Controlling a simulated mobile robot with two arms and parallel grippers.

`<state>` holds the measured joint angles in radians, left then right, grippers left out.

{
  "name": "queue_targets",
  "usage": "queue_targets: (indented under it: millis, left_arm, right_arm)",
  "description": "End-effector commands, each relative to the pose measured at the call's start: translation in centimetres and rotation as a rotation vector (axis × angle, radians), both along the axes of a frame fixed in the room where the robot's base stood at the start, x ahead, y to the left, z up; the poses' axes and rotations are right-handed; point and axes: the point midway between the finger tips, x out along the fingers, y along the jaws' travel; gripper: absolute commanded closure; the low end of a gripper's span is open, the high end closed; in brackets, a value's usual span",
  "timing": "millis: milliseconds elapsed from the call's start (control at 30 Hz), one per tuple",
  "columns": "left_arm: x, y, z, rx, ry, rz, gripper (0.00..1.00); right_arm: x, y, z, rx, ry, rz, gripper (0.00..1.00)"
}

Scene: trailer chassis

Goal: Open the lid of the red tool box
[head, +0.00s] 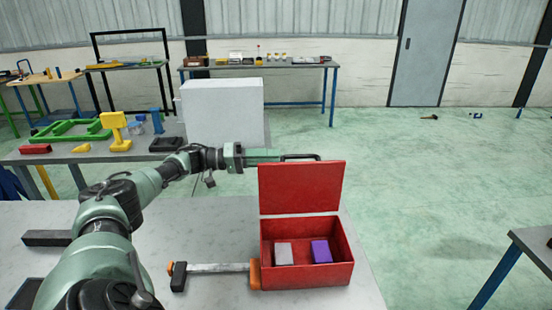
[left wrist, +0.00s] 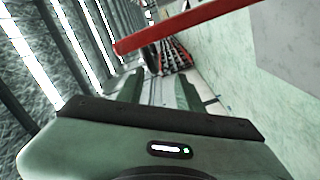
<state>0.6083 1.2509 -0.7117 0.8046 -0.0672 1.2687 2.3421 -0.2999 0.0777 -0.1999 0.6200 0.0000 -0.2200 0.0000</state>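The red tool box (head: 306,275) stands on the near grey table. Its lid (head: 300,188) is up, standing roughly upright at the back of the box, with a dark handle (head: 300,156) at its top edge. Inside lie a grey block (head: 284,254) and a purple block (head: 321,251). My left gripper (head: 272,157) is at the top left of the lid, pointing right. In the left wrist view its two fingers (left wrist: 160,84) are apart with nothing clearly between them, and the red lid's edge (left wrist: 180,30) crosses beyond them. Whether they touch the lid is unclear. My right gripper is not in view.
A clamp-like tool (head: 215,268) with orange and black ends lies left of the box, close to it. A dark bar (head: 46,238) lies at the table's left. A white block (head: 223,112) stands on the bench behind. Open floor (head: 420,200) lies to the right.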

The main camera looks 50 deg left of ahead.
Motion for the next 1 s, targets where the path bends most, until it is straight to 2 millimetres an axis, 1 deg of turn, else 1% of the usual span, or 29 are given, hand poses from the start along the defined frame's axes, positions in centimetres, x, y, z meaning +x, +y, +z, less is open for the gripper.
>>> queue_targets:
  millis: [100,800,1000]
  left_arm:
    - [-0.7,0.7,-0.1,0.003,0.003,0.003,0.66]
    - [-4.4,3.8,-0.1,0.001,-0.001,0.002,0.66]
    - [-5.2,4.5,0.0,0.000,-0.002,0.001,0.66]
  right_arm:
    - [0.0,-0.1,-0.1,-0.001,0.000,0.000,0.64]
    - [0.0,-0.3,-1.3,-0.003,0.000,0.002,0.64]
    - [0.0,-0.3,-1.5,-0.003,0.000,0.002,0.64]
